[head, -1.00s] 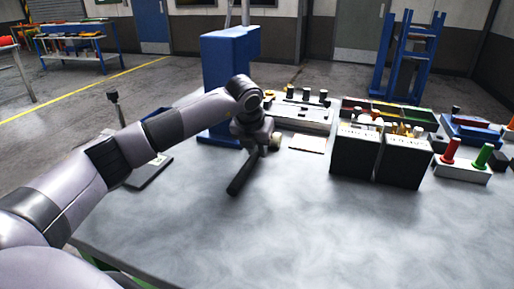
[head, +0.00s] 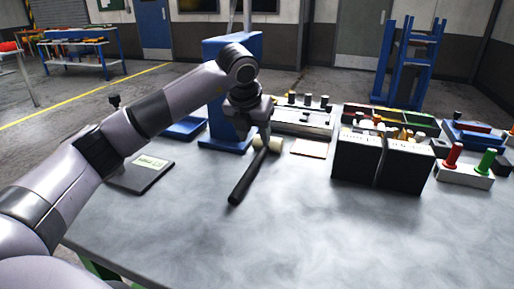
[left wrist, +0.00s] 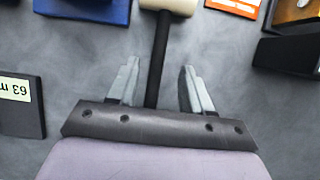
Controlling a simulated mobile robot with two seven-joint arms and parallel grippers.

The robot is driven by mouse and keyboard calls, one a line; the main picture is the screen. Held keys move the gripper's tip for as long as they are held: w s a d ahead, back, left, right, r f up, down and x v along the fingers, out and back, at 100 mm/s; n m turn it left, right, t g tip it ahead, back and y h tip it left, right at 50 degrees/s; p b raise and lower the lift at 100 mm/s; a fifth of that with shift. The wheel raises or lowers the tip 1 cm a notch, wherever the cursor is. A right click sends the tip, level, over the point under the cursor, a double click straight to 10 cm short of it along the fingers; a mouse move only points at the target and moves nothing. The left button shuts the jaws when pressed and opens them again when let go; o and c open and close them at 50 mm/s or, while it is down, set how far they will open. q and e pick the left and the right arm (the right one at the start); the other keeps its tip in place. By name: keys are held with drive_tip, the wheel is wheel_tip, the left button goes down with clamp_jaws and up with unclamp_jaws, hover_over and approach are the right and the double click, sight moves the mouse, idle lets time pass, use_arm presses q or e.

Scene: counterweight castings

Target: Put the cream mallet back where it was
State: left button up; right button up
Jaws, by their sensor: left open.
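The cream mallet has a pale head (head: 268,144) and a black handle (head: 246,178), and appears to lie on the grey table. In the left wrist view its handle (left wrist: 158,60) runs up between the finger lines, with part of the cream head (left wrist: 170,5) at the top edge. My left gripper (head: 250,134) is over the mallet near its head; its open fingers (left wrist: 160,78) show apart on both sides of the handle, not closed on it. The fingertips are partly hidden in the head view. My right gripper is in neither view.
A flat dark plate with a label (head: 142,174) lies left of the mallet. A blue stand (head: 226,120) is behind. An orange-edged card (head: 309,148), black boxes (head: 354,162) and a block with red and green pegs (head: 464,174) are to the right. The front table is clear.

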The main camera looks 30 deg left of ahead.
use_arm(q)
drive_tip(key=v, duration=0.4)
drive_tip(key=shift+s+f, duration=0.1)
idle(0.5)
